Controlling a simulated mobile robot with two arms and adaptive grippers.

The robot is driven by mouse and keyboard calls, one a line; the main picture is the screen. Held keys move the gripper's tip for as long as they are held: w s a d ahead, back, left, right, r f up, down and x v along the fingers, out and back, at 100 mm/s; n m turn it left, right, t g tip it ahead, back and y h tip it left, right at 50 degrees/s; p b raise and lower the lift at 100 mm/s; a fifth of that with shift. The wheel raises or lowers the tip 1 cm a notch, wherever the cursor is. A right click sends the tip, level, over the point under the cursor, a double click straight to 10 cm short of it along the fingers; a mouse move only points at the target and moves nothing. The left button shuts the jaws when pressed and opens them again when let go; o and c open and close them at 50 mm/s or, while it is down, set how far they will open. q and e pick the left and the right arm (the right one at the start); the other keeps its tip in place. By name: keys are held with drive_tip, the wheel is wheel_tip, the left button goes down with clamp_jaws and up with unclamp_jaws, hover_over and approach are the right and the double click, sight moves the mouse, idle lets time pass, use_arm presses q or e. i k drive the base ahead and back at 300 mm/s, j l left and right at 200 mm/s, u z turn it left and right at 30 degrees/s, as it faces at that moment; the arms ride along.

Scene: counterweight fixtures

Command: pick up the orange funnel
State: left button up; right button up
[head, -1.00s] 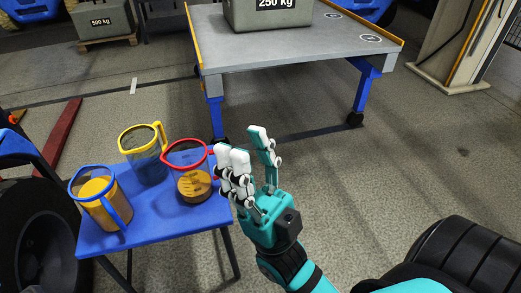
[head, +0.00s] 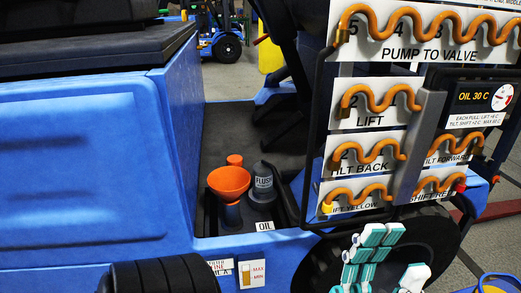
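The orange funnel (head: 230,180) stands mouth-up in a dark recess of the blue vehicle body, left of centre in the head view. Its wide cone is clear; a blue-grey piece (head: 230,214) shows beneath it, and I cannot tell whether that is its spout or a container under it.
A dark FLUSH bottle (head: 263,184) stands close right of the funnel, an orange-topped item (head: 235,160) behind it. An OIL label (head: 265,226) is in front. The panel with orange hoses (head: 375,103) and a black bar frame block the right side. A blue-rimmed jug (head: 500,279) shows bottom right.

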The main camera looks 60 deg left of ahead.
sight(229, 183)
drive_tip(key=u, duration=2)
drive_tip(key=i+l+u, duration=0.15)
drive_tip(key=l+u, duration=0.15)
drive_tip(key=l, duration=0.1)
